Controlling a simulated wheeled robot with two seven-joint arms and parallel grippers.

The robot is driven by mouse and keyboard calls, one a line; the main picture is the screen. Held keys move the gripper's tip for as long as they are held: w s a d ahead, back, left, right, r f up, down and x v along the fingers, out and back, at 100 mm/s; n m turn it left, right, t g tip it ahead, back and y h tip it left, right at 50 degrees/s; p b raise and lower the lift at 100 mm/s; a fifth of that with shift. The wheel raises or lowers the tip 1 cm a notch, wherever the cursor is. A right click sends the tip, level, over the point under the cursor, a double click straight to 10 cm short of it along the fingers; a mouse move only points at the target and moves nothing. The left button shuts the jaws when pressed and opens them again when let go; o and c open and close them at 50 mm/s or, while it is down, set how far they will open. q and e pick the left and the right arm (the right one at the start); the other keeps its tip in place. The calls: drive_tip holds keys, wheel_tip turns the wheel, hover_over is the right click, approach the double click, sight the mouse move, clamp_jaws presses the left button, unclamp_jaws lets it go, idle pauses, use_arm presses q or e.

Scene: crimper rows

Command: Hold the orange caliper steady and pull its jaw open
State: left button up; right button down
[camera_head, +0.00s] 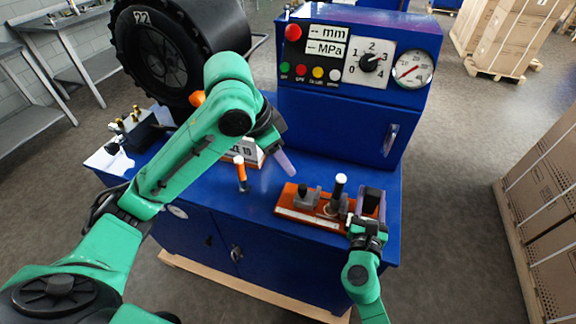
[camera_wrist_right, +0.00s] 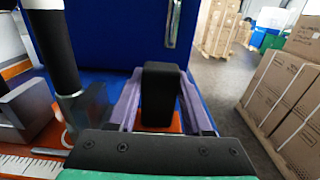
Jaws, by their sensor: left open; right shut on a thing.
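The orange caliper (camera_head: 290,210) lies on the blue bench top at the front right, with a white scale strip along its front edge. It carries grey jaws (camera_head: 307,196), an upright black handle with a white top (camera_head: 339,187), and a black block (camera_head: 371,200) at its right end. My right gripper (camera_head: 369,205) is shut on that black block; the right wrist view shows the block (camera_wrist_right: 159,95) between the purple fingers. My left gripper (camera_head: 286,163) is open and empty above the bench, behind and left of the caliper. Its fingers partly overlap in the head view.
A blue machine cabinet (camera_head: 340,120) with dials rises behind. Cartons (camera_head: 545,170) stand at the right.

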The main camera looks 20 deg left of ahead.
drive_tip(key=shift+c, duration=1.2)
unclamp_jaws()
drive_tip(key=shift+d, duration=0.1)
drive_tip(key=shift+s, duration=0.1)
